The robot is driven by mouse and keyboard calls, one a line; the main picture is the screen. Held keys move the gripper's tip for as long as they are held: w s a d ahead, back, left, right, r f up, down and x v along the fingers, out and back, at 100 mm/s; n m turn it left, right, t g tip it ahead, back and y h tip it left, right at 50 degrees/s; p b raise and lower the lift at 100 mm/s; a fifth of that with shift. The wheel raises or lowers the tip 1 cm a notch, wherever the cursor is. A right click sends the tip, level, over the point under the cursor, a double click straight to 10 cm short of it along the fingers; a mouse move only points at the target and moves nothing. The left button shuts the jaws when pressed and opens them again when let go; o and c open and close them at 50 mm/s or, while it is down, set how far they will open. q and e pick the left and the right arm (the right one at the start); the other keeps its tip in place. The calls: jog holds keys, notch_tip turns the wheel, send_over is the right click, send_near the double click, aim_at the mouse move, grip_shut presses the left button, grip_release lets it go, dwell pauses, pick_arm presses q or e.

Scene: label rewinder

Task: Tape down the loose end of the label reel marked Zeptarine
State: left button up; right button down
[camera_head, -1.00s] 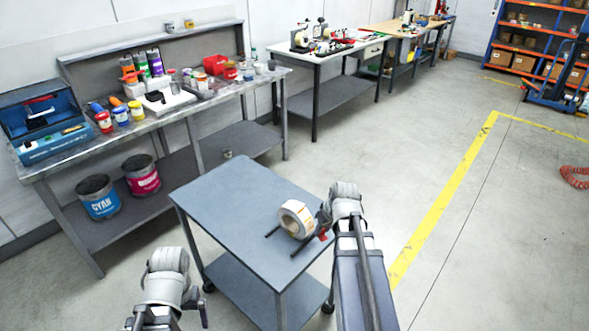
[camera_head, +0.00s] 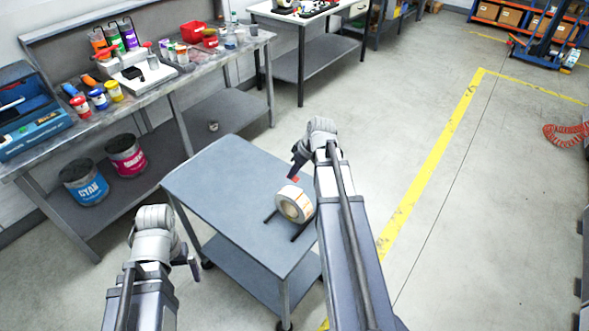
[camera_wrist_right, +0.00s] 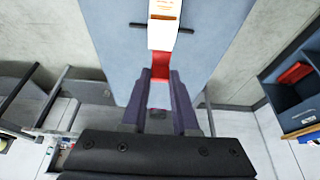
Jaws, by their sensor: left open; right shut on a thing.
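A white label reel (camera_head: 294,204) with orange-brown labels stands on its rim on the grey cart's top (camera_head: 222,185), between two dark rods. Its printed name is too small to read. Part of its label band shows at the top of the right wrist view (camera_wrist_right: 164,30). My right gripper (camera_head: 296,172) is just behind and above the reel, shut on a red tape piece (camera_wrist_right: 160,68). The tape's far end meets the reel's lower edge in the wrist view; I cannot tell whether they touch. My left gripper (camera_head: 193,264) is open and empty, left of the cart and away from the reel.
A workbench (camera_head: 160,95) on the left carries ink pots, bottles and a blue toolbox (camera_head: 28,110). Cyan (camera_head: 84,184) and magenta (camera_head: 126,155) buckets stand on its lower shelf. The left part of the cart top is clear. Open floor lies to the right.

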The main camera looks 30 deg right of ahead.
jog(key=shift+f+b, duration=3.5)
jog(key=shift+f, duration=0.15)
jog(key=shift+f, duration=0.2)
jog(key=c, duration=0.6)
grip_release()
jog(key=shift+r, duration=0.15)
jog(key=p+v, duration=0.6)
jog(key=v, duration=0.1)
jog(key=shift+s+r+p, duration=0.2)
jog(key=shift+p, duration=0.2)
